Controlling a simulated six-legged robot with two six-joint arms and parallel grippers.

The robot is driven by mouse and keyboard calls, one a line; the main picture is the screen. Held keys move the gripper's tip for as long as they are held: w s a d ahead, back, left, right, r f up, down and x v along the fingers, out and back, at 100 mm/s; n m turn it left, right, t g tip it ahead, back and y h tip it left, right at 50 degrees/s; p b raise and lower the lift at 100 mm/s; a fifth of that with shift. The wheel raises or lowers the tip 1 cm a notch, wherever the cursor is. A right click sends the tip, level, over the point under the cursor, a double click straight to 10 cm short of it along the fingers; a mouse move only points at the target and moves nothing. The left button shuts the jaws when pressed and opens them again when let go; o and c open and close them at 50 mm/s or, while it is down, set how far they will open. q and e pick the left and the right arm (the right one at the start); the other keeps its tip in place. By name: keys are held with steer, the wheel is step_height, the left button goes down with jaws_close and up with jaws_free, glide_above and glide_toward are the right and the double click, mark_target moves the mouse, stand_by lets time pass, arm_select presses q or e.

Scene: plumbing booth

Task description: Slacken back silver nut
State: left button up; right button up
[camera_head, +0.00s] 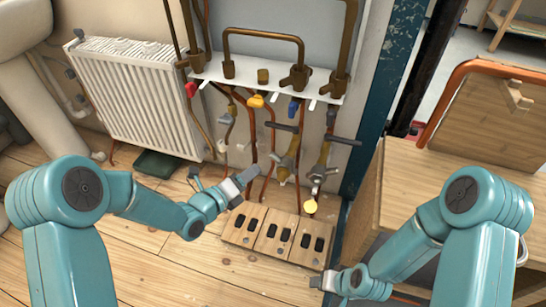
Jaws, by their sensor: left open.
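Silver-grey fittings sit on the pipework below the white shelf: one on the right brass valve (318,173), one low on the middle brass valve (283,173), and a small one on the left pipe (222,145). I cannot tell which of them is the back silver nut. My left gripper (243,181) is open, with nothing seen between its fingers. It is left of and a little below the middle valve, in front of the copper pipes, apparently apart from the fittings. My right gripper (325,281) is low, below the wooden panel's right end; its jaw opening is too small to tell.
A wooden panel with dark slots (268,232) lies on the floor below the pipes. A white radiator (140,95) stands left. A wooden bench (430,190) and a blue post (375,110) bound the right.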

arm_select(q)
steer(key=x, duration=1.2)
steer(key=shift+w+d, duration=0.1)
steer(key=shift+w, duration=0.1)
jaws_close()
